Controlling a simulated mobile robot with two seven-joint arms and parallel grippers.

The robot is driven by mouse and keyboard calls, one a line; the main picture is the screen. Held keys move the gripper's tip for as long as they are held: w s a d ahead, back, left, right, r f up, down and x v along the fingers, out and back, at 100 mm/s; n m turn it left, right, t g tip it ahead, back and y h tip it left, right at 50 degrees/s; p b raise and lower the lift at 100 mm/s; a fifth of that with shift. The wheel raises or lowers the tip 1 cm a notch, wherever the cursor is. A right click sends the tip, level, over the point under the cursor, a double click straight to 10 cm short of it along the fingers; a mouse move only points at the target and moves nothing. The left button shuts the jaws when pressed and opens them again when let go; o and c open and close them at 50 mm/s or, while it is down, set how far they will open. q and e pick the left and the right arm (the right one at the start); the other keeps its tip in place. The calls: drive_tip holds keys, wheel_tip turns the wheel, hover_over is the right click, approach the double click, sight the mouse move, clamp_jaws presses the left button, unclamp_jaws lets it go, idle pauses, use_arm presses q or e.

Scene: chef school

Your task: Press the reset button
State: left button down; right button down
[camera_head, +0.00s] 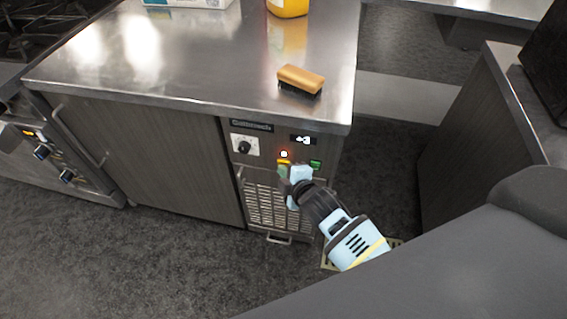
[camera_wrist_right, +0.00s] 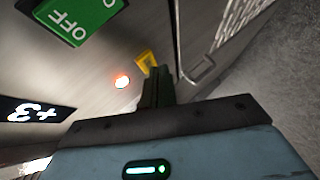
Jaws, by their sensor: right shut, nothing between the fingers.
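The control panel (camera_head: 270,146) is on the front of the steel-topped counter. It has a small yellow button (camera_head: 284,162) just below a glowing red-orange light (camera_head: 284,154); no reset label is readable. In the right wrist view the yellow button (camera_wrist_right: 147,59) is at the fingertips and partly covered by them. My right gripper (camera_head: 283,172) is shut and empty, its fingers pointing at the panel just below the light. In the wrist view its fingertips (camera_wrist_right: 158,72) overlap the button's edge; I cannot tell whether they touch it. My left gripper is out of view.
A green switch (camera_head: 315,164), marked OFF in the wrist view (camera_wrist_right: 78,22), is right of the light. A black dial (camera_head: 244,147) is left, a display (camera_head: 303,140) above, a vent grille (camera_head: 268,207) below. A brush (camera_head: 301,78) lies on the countertop (camera_head: 215,65) near its edge.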

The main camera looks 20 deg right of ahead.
drive_tip(key=shift+w+d, duration=0.25)
drive_tip(key=shift+w, duration=0.05)
idle(0.5)
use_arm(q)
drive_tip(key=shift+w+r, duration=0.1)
use_arm(e)
drive_tip(key=shift+s+a, duration=0.1)
use_arm(q)
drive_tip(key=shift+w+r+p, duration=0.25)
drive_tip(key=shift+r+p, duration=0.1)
drive_tip(key=shift+p, duration=0.05)
use_arm(e)
drive_tip(key=shift+s+a, duration=0.35)
drive_tip(key=shift+s, duration=0.25)
drive_tip(key=shift+s+a, duration=0.1)
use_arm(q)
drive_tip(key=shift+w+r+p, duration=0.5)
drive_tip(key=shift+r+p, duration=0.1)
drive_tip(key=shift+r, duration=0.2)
use_arm(e)
drive_tip(key=s+a, duration=0.1)
drive_tip(key=s, duration=0.1)
drive_tip(key=s+a, duration=0.1)
drive_tip(key=s, duration=0.1)
drive_tip(key=shift+a, duration=0.35)
